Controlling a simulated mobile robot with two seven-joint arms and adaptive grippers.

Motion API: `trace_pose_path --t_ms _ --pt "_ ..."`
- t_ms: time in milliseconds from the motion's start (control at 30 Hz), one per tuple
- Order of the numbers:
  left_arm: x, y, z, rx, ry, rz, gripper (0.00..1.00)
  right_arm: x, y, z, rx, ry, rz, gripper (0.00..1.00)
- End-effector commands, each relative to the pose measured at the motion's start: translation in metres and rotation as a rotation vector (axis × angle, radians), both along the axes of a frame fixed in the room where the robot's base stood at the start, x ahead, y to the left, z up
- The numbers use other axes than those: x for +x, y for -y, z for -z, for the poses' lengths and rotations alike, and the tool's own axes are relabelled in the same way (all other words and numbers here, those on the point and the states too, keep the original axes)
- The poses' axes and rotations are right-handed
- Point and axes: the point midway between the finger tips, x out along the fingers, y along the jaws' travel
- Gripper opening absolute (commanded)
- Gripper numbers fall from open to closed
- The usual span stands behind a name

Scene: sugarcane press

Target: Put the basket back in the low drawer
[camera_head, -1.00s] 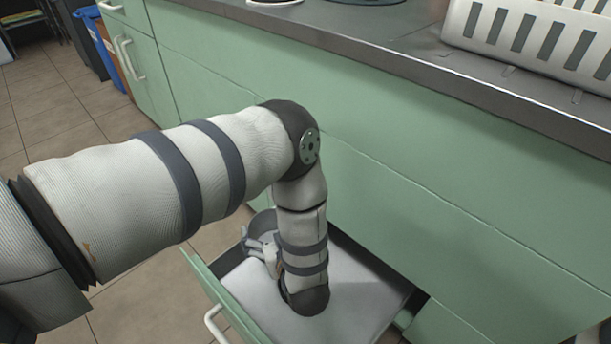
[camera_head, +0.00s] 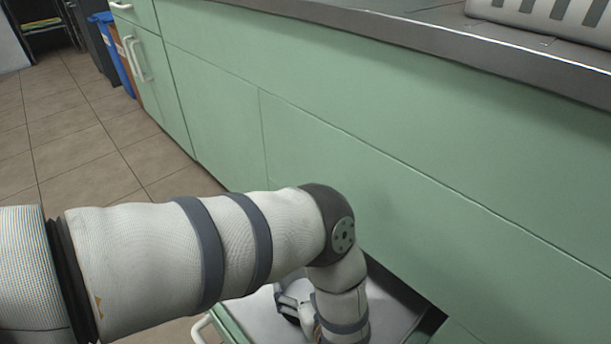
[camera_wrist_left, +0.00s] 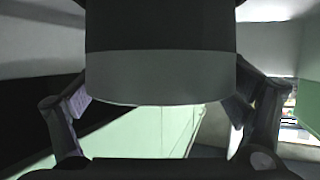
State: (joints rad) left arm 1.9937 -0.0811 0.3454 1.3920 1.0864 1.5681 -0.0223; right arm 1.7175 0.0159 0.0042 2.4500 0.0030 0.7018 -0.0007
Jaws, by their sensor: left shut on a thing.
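The low drawer (camera_head: 258,307) is pulled out at the bottom of the green cabinet, with a pale grey floor and a white handle. My left arm reaches down into it, and my left gripper (camera_head: 290,305) is low inside, near its far left side. In the left wrist view my left gripper (camera_wrist_left: 160,103) has a finger on each side of a dark, rounded thing with a grey band, which looks like the basket (camera_wrist_left: 160,75). It is shut on it. Most of the basket is hidden in the head view. My right gripper is out of view.
The green cabinet front (camera_head: 400,190) rises beside the drawer, under a dark worktop edge (camera_head: 470,55). A white slotted rack (camera_head: 560,20) stands on the worktop. Bins (camera_head: 105,45) stand far left. The tiled floor (camera_head: 75,150) is clear at left.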

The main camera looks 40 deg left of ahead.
Motion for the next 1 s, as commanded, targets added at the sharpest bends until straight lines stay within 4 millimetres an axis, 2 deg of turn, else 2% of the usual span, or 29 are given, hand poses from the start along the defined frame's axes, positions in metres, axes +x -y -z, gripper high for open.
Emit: trace_pose_path --t_ms 67,367,467,800,1000 --pt "0.000 0.000 0.001 0.000 0.000 0.000 1.00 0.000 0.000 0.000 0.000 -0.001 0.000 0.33" --pt "0.000 0.000 0.001 0.000 -0.001 0.000 1.00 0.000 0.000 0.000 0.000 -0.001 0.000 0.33" --pt "-0.001 0.002 -0.006 0.000 0.000 0.001 1.00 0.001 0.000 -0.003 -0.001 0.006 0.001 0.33" --pt "-0.038 0.073 -0.040 -0.001 0.001 0.003 1.00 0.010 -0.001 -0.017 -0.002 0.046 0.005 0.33" --pt "-0.050 0.096 -0.048 0.000 0.000 0.001 1.00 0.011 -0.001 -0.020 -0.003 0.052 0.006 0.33"
